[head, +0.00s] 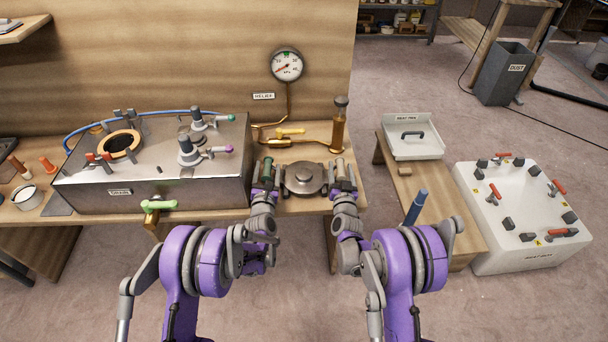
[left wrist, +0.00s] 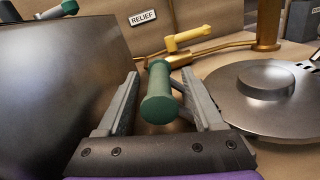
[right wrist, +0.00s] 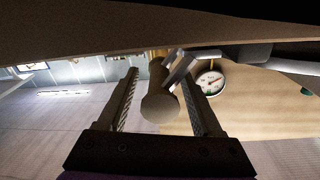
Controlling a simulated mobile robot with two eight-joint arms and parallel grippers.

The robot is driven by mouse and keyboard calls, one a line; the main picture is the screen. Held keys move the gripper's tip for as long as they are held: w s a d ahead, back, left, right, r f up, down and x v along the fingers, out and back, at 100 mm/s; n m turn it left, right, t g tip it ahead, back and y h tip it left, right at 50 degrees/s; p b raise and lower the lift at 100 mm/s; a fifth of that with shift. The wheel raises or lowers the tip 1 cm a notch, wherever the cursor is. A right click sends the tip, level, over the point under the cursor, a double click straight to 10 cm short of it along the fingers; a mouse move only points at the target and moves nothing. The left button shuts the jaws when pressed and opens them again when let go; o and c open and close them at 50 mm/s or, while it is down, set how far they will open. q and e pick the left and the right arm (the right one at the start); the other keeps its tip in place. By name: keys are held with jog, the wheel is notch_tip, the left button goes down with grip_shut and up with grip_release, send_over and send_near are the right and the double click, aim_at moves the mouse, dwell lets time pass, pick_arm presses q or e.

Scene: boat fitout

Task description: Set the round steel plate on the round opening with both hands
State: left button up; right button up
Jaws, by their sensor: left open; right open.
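The round steel plate (head: 303,179) lies flat on the bench to the right of the steel tank, with a raised centre and a handle on each side. My left gripper (head: 267,177) is open around its green left handle (left wrist: 160,95), which lies between the fingers. The plate also shows at the right of the left wrist view (left wrist: 270,100). My right gripper (head: 343,178) is open around the tan right handle (right wrist: 160,105). Contact with either handle is unclear. The round opening (head: 120,145), with an orange-brown rim, is in the tank top at left and is uncovered.
The steel tank (head: 150,195) carries several clamps (head: 192,150) on top and a green-handled drain valve (head: 158,205) in front. Brass relief piping (head: 338,130) and a gauge (head: 287,65) stand behind the plate. A side bench (head: 430,190) and white box (head: 520,255) are at right.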

pick_arm(q)
grip_shut()
pick_arm(e)
grip_shut()
dwell(1.0)
